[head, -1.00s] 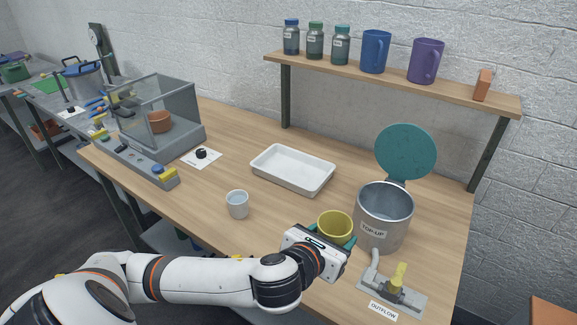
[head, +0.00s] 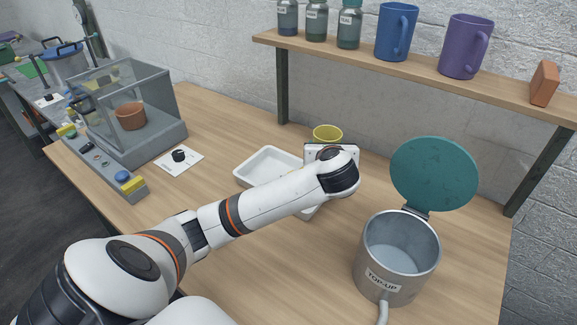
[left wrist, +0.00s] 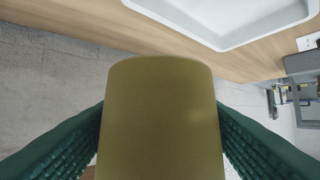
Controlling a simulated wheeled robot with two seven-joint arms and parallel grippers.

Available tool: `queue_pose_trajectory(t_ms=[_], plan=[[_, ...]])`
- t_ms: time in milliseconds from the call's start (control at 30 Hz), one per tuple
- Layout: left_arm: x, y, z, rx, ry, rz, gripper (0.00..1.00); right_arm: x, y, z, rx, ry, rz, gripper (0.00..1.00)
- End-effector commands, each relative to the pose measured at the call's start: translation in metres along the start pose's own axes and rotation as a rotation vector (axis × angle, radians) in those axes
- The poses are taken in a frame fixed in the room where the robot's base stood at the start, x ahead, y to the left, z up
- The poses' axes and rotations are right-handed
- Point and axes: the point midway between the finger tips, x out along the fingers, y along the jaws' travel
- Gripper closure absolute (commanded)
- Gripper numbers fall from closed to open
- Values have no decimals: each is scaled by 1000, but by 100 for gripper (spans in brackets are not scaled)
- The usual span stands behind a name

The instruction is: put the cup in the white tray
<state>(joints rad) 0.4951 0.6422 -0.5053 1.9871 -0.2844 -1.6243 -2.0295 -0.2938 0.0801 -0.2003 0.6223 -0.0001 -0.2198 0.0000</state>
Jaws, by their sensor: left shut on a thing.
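A yellow cup (head: 328,132) is held by my left gripper, off the table, toward the back beyond the white tray's right end. In the left wrist view the cup (left wrist: 160,90) fills the middle. The green fingers of my left gripper (left wrist: 160,122) press on it from both sides. In the head view those fingers are hidden behind my wrist. The white tray (head: 243,180) lies empty in its visible part; my forearm and wrist cover its right side. Its edge also shows at the top of the left wrist view (left wrist: 215,42). My right gripper is not in view.
A steel pot (head: 398,258) with a raised teal lid (head: 434,173) stands at the right. A shelf (head: 420,78) with bottles and mugs overhangs the back. A glass box (head: 125,110) stands at the left. The white cup is not visible now.

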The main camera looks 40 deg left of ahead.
Motion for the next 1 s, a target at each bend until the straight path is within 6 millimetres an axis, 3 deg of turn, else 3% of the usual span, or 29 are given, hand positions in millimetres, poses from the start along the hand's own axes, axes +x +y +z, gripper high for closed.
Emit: queue_pose_trajectory(t_ms=[33, 133, 233, 400, 600, 800, 1000], plan=[[28, -14, 3, -55, -2, -116, 66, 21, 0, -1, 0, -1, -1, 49], [65, -48, -2, -146, -4, -345, 66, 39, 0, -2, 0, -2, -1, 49], [89, -77, 2, -226, -3, -542, 66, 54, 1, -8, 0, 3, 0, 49], [109, -108, 18, -321, -1, -777, 66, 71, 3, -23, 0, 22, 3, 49], [115, -120, 32, -364, 2, -888, 66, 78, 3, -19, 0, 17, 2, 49], [129, -122, 66, -364, 2, -895, 66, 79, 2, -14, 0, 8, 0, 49], [137, -121, 85, -365, 4, -892, 66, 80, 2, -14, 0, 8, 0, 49]])
